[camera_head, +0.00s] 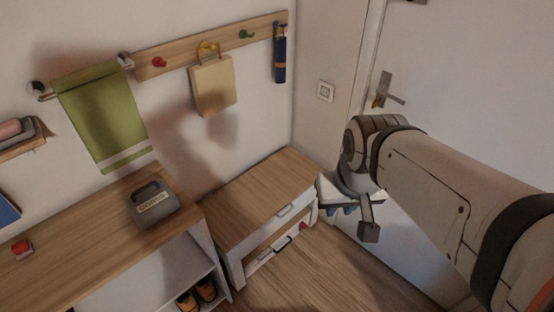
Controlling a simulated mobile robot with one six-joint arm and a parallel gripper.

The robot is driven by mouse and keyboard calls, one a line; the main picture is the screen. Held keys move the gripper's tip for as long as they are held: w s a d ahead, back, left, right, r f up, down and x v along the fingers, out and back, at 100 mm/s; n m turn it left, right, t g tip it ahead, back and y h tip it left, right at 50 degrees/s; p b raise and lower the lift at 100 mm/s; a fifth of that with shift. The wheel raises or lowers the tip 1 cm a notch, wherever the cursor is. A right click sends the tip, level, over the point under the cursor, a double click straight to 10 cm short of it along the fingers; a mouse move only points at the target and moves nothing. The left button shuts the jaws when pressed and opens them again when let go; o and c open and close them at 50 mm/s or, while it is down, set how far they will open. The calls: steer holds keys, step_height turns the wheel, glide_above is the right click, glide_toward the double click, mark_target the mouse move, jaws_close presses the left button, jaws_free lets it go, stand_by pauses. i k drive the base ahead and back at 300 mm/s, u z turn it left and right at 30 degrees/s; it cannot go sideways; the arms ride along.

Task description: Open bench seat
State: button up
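The bench (262,196) has a wooden top and a white frame, and stands against the wall in the middle of the camera_head view. Its seat lies flat and looks closed. A pale handle (288,211) shows on its front, and a dark handle (282,243) sits lower down. My gripper (358,215) hangs at the right end of the bench, in front of the white door. One dark grey finger points down. The other finger is not clear, so its opening cannot be told. I see no contact with the bench.
A wooden-topped shelf unit (85,235) stands left of the bench, with a grey case (152,205) on top and shoes (196,294) below. A peg rail (215,48) holds a tan bag (213,85) above the bench. Wooden floor (320,270) in front is clear.

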mark_target(233, 212)
steer(key=i, duration=1)
steer(key=u, duration=0.1)
